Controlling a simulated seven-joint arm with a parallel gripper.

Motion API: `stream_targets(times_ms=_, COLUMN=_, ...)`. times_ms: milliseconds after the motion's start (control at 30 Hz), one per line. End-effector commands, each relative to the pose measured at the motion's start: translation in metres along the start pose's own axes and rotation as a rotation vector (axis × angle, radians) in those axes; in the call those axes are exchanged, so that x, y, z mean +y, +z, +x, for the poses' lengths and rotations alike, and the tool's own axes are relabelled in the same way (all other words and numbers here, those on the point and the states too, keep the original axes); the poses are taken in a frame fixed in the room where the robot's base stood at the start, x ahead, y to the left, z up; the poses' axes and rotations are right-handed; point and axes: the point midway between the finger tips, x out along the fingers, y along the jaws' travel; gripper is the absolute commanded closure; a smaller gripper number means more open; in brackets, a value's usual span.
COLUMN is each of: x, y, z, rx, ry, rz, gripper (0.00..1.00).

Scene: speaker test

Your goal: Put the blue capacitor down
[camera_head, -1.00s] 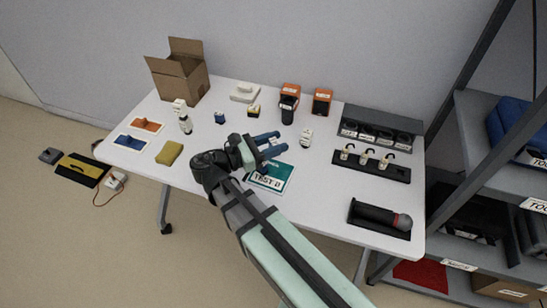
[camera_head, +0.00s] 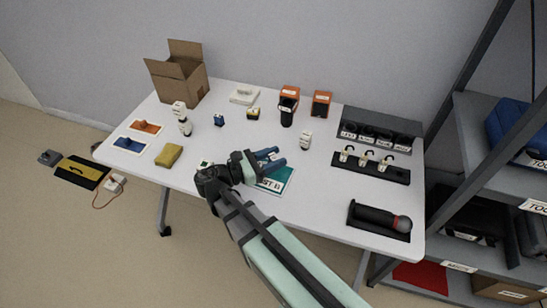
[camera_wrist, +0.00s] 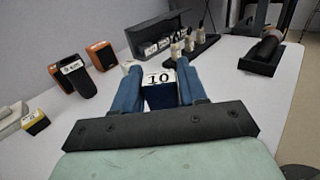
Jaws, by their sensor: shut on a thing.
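My gripper (camera_head: 278,157) is over the teal test mat (camera_head: 284,184) near the front middle of the table. In the wrist view its two blue fingers (camera_wrist: 157,90) are shut on the blue capacitor (camera_wrist: 160,96), a dark blue block whose white face reads "10". In the head view the fingers and wrist mostly hide the capacitor and cover part of the mat. I cannot tell whether the capacitor touches the mat. Another small blue part (camera_head: 219,120) stands on the table to the left.
A white labelled bottle (camera_head: 305,139) stands behind and right of the gripper. A black tray with several bottles (camera_head: 370,172) and a microphone in a dark holder (camera_head: 380,216) are to the right. A yellow sponge (camera_head: 169,155) lies left.

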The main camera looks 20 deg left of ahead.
Motion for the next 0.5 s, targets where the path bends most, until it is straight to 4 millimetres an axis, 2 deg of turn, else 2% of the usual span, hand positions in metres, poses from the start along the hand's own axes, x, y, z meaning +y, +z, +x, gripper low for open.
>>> stream_targets(times_ms=500, x=0.0, y=-0.011, z=0.0, rx=0.0, ry=0.0, rz=0.0, gripper=0.88)
